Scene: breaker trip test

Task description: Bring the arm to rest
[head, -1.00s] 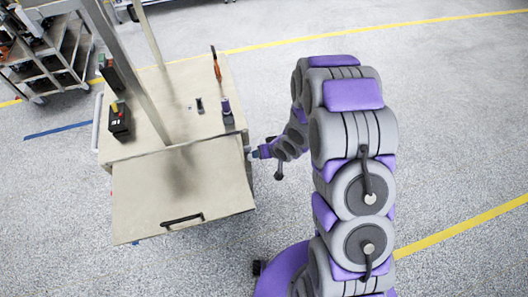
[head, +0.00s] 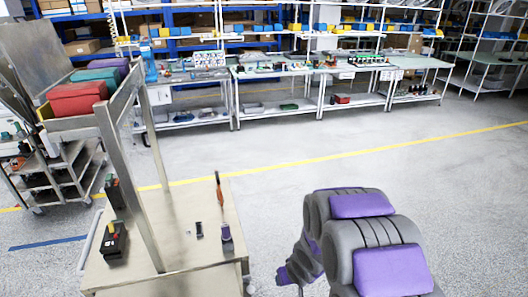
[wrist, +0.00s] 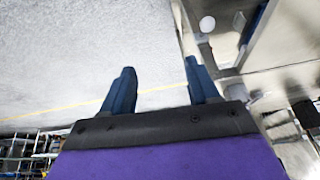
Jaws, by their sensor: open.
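My arm, grey and purple, rises at the lower right of the head view, to the right of the beige cart (head: 165,255). Its far end is small and low there, and its fingers cannot be made out. In the wrist view my gripper (wrist: 160,82) shows two dark blue fingers spread apart with nothing between them. Part of a pale frame (wrist: 225,45) shows close by at the upper right of that view.
On the cart top stand a black device with a yellow part (head: 114,240), a small dark switch-like piece (head: 199,230) and an orange-handled tool (head: 219,190). A metal post frame (head: 125,185) rises from the cart. Workbenches (head: 285,75) line the back; open floor lies between.

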